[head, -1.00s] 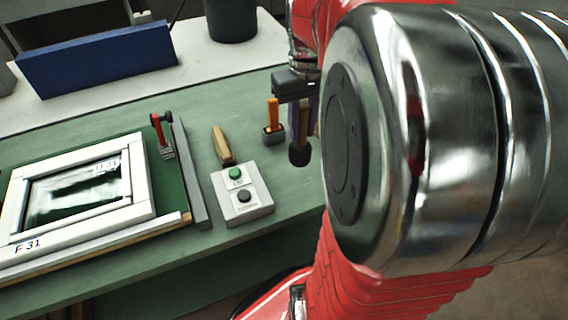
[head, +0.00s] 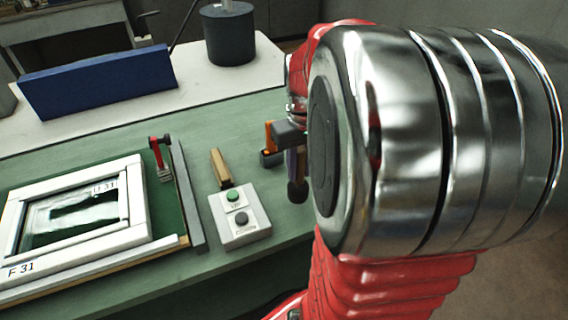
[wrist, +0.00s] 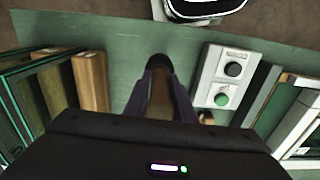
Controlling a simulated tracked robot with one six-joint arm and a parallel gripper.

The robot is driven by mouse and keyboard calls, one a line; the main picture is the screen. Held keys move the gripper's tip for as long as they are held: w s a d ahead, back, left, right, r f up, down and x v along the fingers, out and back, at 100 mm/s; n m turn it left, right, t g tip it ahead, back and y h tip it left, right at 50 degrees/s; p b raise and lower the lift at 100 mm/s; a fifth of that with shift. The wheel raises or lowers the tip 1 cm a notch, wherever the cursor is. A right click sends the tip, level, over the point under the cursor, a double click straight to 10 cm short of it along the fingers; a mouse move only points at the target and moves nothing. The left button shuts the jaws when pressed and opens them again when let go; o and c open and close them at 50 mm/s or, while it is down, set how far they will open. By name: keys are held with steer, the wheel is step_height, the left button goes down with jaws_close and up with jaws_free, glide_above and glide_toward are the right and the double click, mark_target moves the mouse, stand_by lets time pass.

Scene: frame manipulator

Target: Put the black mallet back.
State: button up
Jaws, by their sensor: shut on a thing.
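The black mallet hangs from my gripper (wrist: 158,100) with its dark head (head: 297,192) down over the green table. In the wrist view its round head (wrist: 158,65) sticks out beyond the purple fingers, and its handle is between them. My gripper is shut on the handle. In the head view my silver arm link hides much of the gripper. I cannot tell whether the mallet head touches the table. Just left of it, an orange-handled tool (head: 268,136) stands in a small dark holder (head: 270,159).
A control box (head: 240,215) with green and black buttons stands left of the mallet, with a wooden-handled tool (head: 221,168) behind it. A white window frame (head: 130,190) and a red clamp (head: 158,155) are further left. Wooden blocks (wrist: 90,80) show in the wrist view.

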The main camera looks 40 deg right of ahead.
mark_target(300, 150)
steer(key=shift+f, duration=1.9)
steer(key=o, duration=1.1)
steer(key=shift+c, duration=0.2)
step_height(300, 150, up, 12)
steer(key=shift+r, duration=0.1)
